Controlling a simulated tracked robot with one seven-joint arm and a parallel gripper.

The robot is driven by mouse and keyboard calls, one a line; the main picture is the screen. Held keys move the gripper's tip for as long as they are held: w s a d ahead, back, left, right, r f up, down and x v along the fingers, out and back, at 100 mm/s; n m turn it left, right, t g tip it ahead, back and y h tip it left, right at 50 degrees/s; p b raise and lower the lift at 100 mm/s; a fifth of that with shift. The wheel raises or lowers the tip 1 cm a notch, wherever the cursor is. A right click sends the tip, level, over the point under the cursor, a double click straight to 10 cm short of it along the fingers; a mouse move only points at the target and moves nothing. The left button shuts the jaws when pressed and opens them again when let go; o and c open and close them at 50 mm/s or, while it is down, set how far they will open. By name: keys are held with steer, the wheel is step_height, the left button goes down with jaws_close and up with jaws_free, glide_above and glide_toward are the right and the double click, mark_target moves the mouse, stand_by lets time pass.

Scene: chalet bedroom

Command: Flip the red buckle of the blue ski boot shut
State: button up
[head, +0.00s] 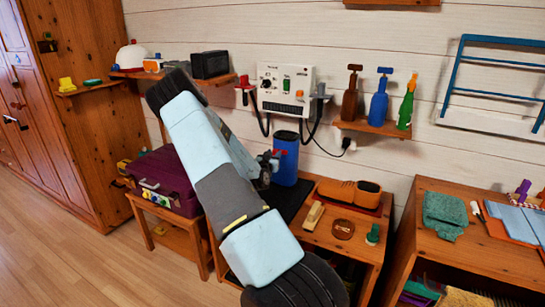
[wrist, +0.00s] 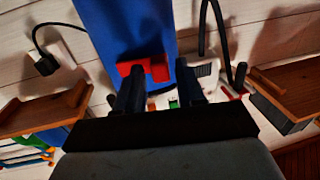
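The blue ski boot (head: 287,170) stands upright on a black mat on the low wooden bench, partly hidden behind my arm. Its red buckle (head: 279,153) shows as a small red patch on the upper boot. In the wrist view the blue boot (wrist: 112,25) fills the upper middle, with the red buckle (wrist: 144,69) across its lower end. My gripper (wrist: 160,80) is open, with two dark fingers apart and nothing held between them. The left finger's tip overlaps the buckle; I cannot tell whether they touch. In the head view my gripper (head: 268,161) is close beside the boot.
A wall unit (head: 286,88) with dark hoses hangs above the boot. A purple case (head: 165,180) stands on a stool to the left.

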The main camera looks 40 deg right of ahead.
jaws_close()
steer(key=shift+w, duration=0.1)
steer(key=shift+w+d+m+g+h, duration=0.2)
steer(key=shift+m+g+h, duration=0.15)
steer(key=shift+m+g, duration=0.25)
steer(key=shift+w+d+m+g+h, duration=0.15)
steer(key=shift+m+g+h, duration=0.25)
steer(key=shift+g, duration=0.4)
steer(key=shift+o, duration=1)
jaws_free()
steer(key=shift+w+a, duration=0.1)
steer(key=shift+a, duration=0.1)
steer(key=v, duration=1.3)
steer(key=shift+a, duration=0.35)
